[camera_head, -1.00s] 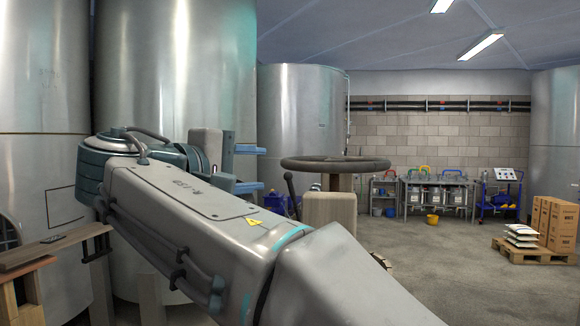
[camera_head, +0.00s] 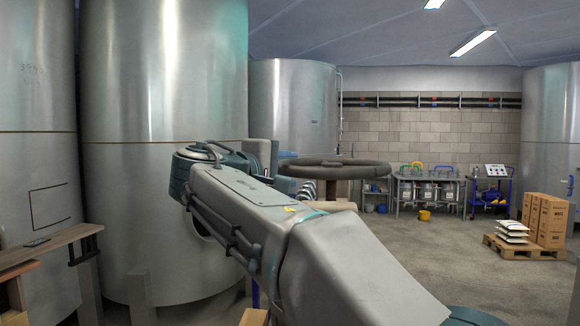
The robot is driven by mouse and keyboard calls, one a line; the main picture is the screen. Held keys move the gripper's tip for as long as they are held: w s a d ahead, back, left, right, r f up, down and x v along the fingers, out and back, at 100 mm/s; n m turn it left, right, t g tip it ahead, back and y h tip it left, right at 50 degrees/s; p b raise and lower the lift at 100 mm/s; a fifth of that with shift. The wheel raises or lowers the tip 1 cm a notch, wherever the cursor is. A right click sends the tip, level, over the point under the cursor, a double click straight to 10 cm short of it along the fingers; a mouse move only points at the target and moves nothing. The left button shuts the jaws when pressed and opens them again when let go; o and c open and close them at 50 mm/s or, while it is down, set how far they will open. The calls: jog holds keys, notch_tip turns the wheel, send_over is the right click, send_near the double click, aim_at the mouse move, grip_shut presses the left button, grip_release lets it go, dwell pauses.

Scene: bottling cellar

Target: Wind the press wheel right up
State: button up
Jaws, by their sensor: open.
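The press wheel (camera_head: 350,171) is a dark, flat handwheel seen nearly edge-on in the middle of the head view. The left rim appears to lie between or just behind the fingers. I cannot tell whether they touch it. A striped piece (camera_head: 307,190) shows below the left part of the wheel, partly hidden by my arm.
Large steel tanks (camera_head: 160,110) stand close on the left, beside a wooden shelf (camera_head: 45,246). A bench with metal containers (camera_head: 428,190), a blue trolley (camera_head: 490,195) and a pallet of boxes (camera_head: 545,222) stand at the back right.

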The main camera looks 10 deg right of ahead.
jog(key=shift+w+d, duration=0.5)
